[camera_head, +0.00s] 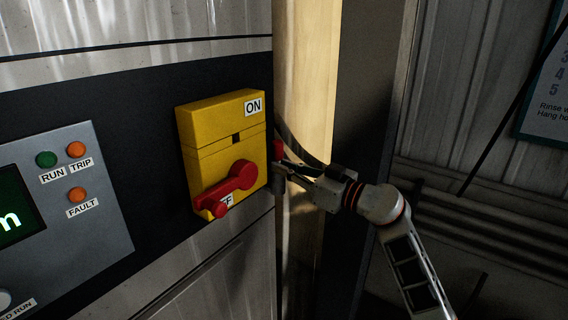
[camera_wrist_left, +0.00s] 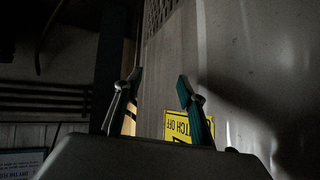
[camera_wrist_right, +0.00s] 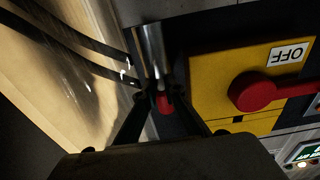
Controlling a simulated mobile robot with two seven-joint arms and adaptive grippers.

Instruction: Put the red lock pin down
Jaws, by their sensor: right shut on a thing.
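My right gripper (camera_head: 284,167) is shut on the red lock pin (camera_head: 278,149), just right of the yellow switch box. In the right wrist view the red pin (camera_wrist_right: 165,103) shows between the dark fingers. A grey metal cylinder (camera_wrist_right: 152,52) lines up with it, below the red part in the head view; I cannot tell if the pin is seated in it. The yellow switch box (camera_head: 221,150) has a red handle (camera_head: 231,187) turned down over the OFF label. My left gripper (camera_wrist_left: 160,92) is open and empty in its wrist view, out of the head view.
A control panel (camera_head: 105,225) with a green display and lamps is at left. Dark cables (camera_wrist_right: 80,40) run close beside the right gripper, along a pale post (camera_head: 305,60). A yellow sign (camera_wrist_left: 188,128) shows behind the left fingers.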

